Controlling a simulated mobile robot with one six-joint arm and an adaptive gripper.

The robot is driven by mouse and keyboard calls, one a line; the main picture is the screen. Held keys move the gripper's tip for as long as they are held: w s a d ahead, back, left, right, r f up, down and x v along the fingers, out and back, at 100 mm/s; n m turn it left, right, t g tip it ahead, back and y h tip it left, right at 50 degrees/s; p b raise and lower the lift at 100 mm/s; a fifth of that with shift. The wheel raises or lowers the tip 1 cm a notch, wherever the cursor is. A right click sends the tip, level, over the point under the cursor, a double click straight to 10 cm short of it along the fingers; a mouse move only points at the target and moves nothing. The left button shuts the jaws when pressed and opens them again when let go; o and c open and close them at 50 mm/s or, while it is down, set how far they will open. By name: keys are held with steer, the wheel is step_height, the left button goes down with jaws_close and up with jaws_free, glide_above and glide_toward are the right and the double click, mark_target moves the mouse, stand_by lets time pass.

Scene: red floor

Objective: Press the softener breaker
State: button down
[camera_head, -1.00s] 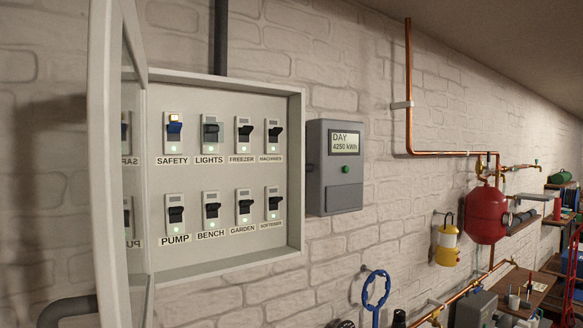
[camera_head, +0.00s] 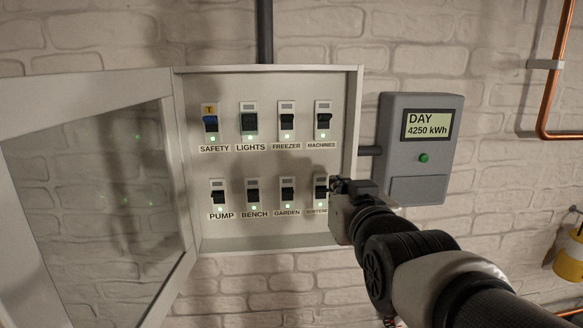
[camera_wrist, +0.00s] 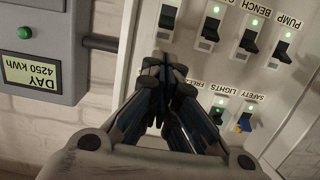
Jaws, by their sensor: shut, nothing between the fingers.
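The softener breaker (camera_head: 321,190) is a black switch at the right end of the lower row in the grey breaker panel (camera_head: 270,238). Its label is partly covered by my gripper (camera_head: 338,186), whose tips are right beside it on the right. In the wrist view the panel is upside down, and the softener breaker (camera_wrist: 170,14) shows at the top, beyond the shut fingertips of my gripper (camera_wrist: 165,64). My gripper is empty. I cannot tell whether it touches the switch. The machines breaker (camera_head: 323,120) is above it and the garden breaker (camera_head: 288,192) to its left.
The panel's glazed door (camera_head: 95,190) stands open on the left. The pump (camera_head: 218,196), bench (camera_head: 252,195), safety (camera_head: 210,124), lights (camera_head: 249,122) and freezer (camera_head: 287,122) breakers are close by. A grey meter (camera_head: 418,165) is on the wall at right.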

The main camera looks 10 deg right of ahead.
mark_target(321, 175)
steer(key=shift+a, duration=0.3)
steer(key=w, duration=0.3)
steer(key=w+f+p, duration=0.1)
steer(key=w, duration=0.2)
steer(key=w+p, duration=0.1)
steer(key=w, duration=0.2)
steer(key=shift+w+d+f, duration=0.15)
steer(key=shift+w+f, duration=0.1)
steer(key=shift+w, duration=0.2)
steer(key=shift+f, duration=0.2)
